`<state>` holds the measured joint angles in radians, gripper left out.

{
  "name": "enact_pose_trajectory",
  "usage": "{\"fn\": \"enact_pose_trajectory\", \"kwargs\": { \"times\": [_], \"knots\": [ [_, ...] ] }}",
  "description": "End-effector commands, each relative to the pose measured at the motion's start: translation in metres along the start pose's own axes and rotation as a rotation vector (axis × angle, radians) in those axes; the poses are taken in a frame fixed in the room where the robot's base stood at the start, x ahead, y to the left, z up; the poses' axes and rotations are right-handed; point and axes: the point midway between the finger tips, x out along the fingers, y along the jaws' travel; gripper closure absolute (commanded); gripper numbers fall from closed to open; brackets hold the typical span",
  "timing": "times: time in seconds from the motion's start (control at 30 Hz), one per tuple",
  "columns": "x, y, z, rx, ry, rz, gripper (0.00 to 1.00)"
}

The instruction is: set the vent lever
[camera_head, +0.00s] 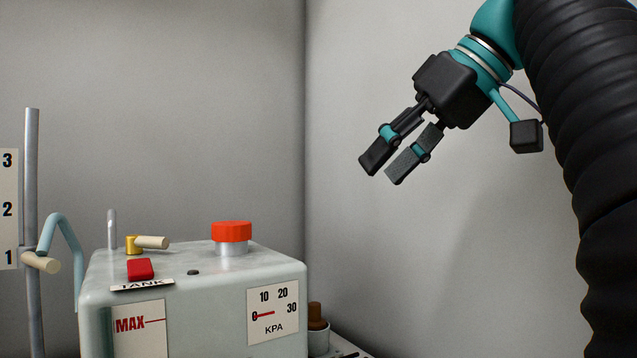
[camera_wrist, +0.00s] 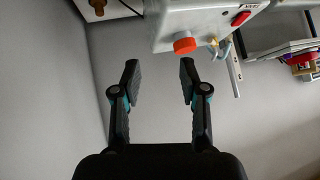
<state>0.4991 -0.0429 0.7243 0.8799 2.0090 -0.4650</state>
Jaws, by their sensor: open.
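A small lever with a yellow base and a cream handle (camera_head: 152,242) sits on top of the pale tank (camera_head: 200,283). Its handle points right; I cannot read a vent label on it. In the wrist view its yellow part (camera_wrist: 214,42) shows small beside the red knob. My gripper (camera_head: 384,170) is open and empty, high above and to the right of the tank, with its fingers pointing down and left. In the wrist view the open fingers (camera_wrist: 160,76) have only bare wall between them.
A red knob (camera_head: 231,232) and a red switch (camera_head: 140,269) are on the tank top. A gauge (camera_head: 272,312) reads about 0. A metal post (camera_head: 32,180) with a cream-ended clamp and a numbered scale (camera_head: 8,185) stands left. A brown-topped item (camera_head: 317,320) is right.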

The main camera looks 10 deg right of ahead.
Motion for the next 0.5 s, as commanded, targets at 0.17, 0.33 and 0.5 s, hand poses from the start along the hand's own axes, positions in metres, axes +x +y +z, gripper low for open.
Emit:
{"fn": "enact_pose_trajectory", "kwargs": {
  "times": [0.17,0.33,0.5],
  "knots": [
    [0.003,-0.004,-0.002,-0.012,-0.003,-0.012,0.57],
    [0.027,-0.022,-0.012,-0.075,-0.034,-0.099,0.57],
    [0.062,-0.055,-0.031,-0.189,-0.078,-0.206,0.57]
  ]
}}
